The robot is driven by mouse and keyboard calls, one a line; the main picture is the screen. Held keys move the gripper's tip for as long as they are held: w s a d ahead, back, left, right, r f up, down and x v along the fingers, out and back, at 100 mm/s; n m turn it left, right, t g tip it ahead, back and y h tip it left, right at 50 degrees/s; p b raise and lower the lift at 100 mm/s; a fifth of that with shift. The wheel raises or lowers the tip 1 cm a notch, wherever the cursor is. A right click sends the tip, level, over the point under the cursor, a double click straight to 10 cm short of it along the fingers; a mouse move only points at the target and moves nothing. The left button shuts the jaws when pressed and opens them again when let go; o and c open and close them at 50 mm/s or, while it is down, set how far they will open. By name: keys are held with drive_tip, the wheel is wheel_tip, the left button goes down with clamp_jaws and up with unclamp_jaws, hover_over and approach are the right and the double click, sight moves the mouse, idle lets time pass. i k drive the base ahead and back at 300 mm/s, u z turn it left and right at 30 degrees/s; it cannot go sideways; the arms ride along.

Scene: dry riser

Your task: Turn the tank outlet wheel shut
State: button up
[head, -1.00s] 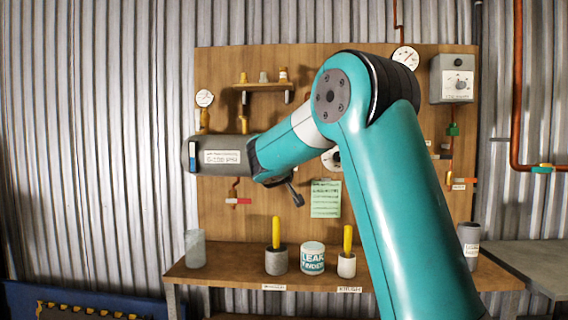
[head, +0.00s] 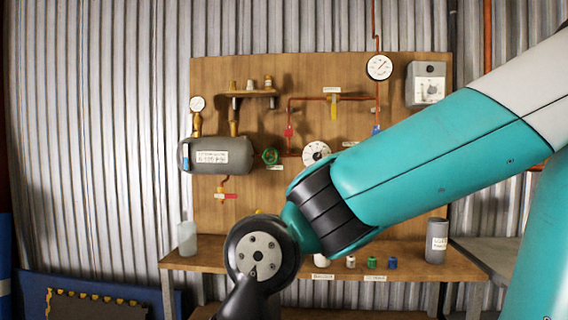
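A grey tank (head: 206,155) with a white label is mounted on the left of the wooden board. A small green wheel (head: 270,156) sits just right of the tank's right end, in line with the pipe there. I take it as the tank outlet wheel; its turn position is too small to read. My arm crosses the right and lower middle of the view, and its dark wrist runs off the bottom edge. My gripper is not in view. Nothing of my arm covers the green wheel.
Other fittings on the board are a red one (head: 289,131), a yellow lever (head: 333,108), dial gauges (head: 379,67) and a grey box (head: 426,84).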

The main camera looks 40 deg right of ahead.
sight(264, 155)
drive_tip(key=z, duration=0.65)
drive_tip(key=i, duration=1.05)
drive_tip(key=u, duration=0.65)
